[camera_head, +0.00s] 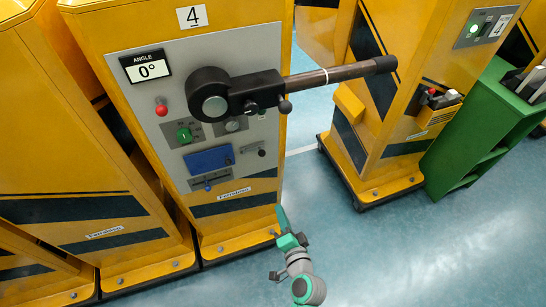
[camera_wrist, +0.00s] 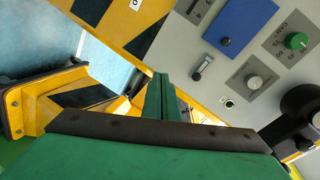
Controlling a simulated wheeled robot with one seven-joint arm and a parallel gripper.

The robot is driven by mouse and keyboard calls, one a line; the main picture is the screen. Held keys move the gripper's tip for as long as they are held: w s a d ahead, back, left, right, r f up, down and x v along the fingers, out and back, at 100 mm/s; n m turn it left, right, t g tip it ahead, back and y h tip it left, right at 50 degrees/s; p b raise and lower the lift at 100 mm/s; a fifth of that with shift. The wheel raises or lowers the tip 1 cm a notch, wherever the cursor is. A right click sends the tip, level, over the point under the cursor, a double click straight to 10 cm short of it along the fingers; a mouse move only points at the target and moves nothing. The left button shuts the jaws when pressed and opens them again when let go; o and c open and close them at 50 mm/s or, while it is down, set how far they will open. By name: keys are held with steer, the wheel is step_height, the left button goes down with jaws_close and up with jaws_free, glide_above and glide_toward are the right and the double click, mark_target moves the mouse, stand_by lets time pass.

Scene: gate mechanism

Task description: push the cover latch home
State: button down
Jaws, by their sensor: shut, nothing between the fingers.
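On the grey panel (camera_head: 200,95) of cabinet 4, the blue cover (camera_head: 209,158) lies flat and looks shut. Right of it is a small slide-like fitting with a dark knob (camera_head: 262,153). Below it is a scaled slot with a blue knob (camera_head: 208,187). I cannot tell for sure which fitting is the cover latch, or how far it is in. In the wrist view the blue cover (camera_wrist: 240,25) and the small fitting (camera_wrist: 202,70) lie beyond my fingers. My green gripper (camera_head: 281,214) is shut and empty, low in front of the cabinet's right edge, apart from the panel.
A black hub (camera_head: 210,100) with a long bar (camera_head: 335,74) sticks out to the right above the cover. Green and grey knobs (camera_head: 184,135) sit between hub and cover. Another yellow cabinet (camera_head: 385,120) and green shelf (camera_head: 475,140) stand right. Blue floor between is clear.

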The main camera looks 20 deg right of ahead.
mark_target(262, 151)
steer(key=w+d+r+m+t+y, duration=0.1)
steer(key=w+d+r+t+y, duration=0.1)
steer(key=w+d+r, duration=0.4)
step_height(262, 151, up, 3)
steer(key=shift+d+r, duration=0.1)
steer(key=shift+d, duration=0.7)
steer(key=shift+w, duration=0.2)
steer(key=w+a+f, duration=0.1)
steer(key=w+a, duration=0.3)
steer(key=w, duration=0.6)
steer(key=shift+w+a+f, duration=0.15)
steer(key=shift+w+a, duration=0.05)
steer(key=shift+a, duration=0.2)
